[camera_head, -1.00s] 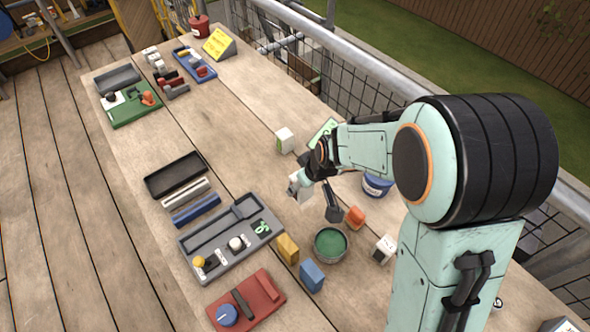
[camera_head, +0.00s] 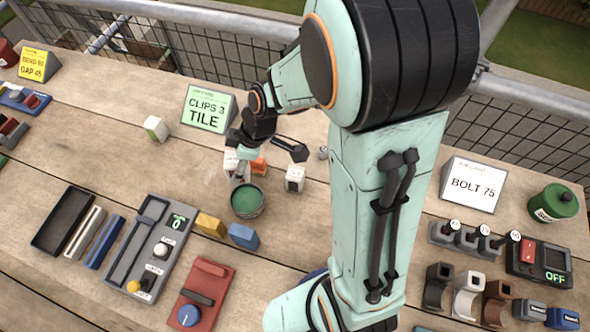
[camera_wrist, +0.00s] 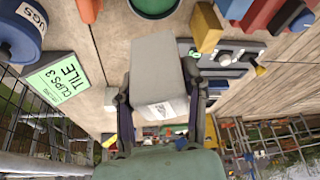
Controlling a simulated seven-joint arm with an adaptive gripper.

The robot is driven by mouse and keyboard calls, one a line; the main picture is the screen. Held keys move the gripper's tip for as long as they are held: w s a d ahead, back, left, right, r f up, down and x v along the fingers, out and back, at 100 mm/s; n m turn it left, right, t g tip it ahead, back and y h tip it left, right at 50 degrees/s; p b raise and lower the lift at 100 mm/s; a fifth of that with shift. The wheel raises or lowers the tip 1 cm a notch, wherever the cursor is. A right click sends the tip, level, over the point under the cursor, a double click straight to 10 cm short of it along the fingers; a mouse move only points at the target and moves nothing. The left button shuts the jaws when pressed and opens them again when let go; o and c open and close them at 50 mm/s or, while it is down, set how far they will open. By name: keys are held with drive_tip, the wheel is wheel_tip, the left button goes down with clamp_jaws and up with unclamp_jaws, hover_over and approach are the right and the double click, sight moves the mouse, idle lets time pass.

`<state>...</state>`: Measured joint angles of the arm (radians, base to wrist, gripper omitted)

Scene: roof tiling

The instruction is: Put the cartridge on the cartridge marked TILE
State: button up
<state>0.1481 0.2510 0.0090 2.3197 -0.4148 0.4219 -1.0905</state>
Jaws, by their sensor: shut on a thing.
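My gripper (camera_wrist: 160,98) is shut on a pale grey-white cartridge (camera_wrist: 158,78), with one finger on each side; a small printed label shows on its near face. In the head view my gripper (camera_head: 240,158) holds this cartridge (camera_head: 230,164) near the green can, partly in front of an orange block. A white cartridge with a green side (camera_head: 156,128) stands apart on the bench, left of my gripper; part of a white box, likely it, shows in the wrist view (camera_wrist: 110,97). Another white cartridge (camera_head: 294,178) with dark markings stands to the right. No TILE marking is readable on any cartridge.
A sign (camera_head: 208,108) reading CLIPS 3 TILE stands behind. The green can (camera_head: 247,201), orange block (camera_head: 258,165), yellow block (camera_head: 211,225) and blue block (camera_head: 244,236) are close by. A grey tray (camera_head: 172,222) lies front left. Bench between the green-sided cartridge and black tray (camera_head: 64,220) is clear.

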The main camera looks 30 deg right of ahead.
sight(288, 171)
drive_tip(key=s+d+r+m+t, duration=0.1)
drive_tip(key=d+m, duration=0.3)
drive_tip(key=d, duration=0.7)
drive_tip(key=shift+h, duration=0.5)
drive_tip(key=f, duration=0.7)
drive_tip(key=shift+d+f, duration=0.3)
drive_tip(key=shift+d, duration=0.05)
drive_tip(key=shift+f, duration=0.15)
drive_tip(key=o, duration=1.1)
drive_tip(key=shift+o, duration=0.2)
drive_tip(key=v, duration=1.2)
drive_tip(key=s+a+r+m+g+h, duration=0.2)
drive_tip(key=s+a+r+m, duration=0.3)
drive_tip(key=s+a+m, duration=0.3)
drive_tip(key=s+a+g, duration=0.1)
drive_tip(key=s+a, duration=0.2)
drive_tip(key=s, duration=0.2)
drive_tip(key=shift+s+r, duration=0.15)
drive_tip(key=shift+s, duration=0.15)
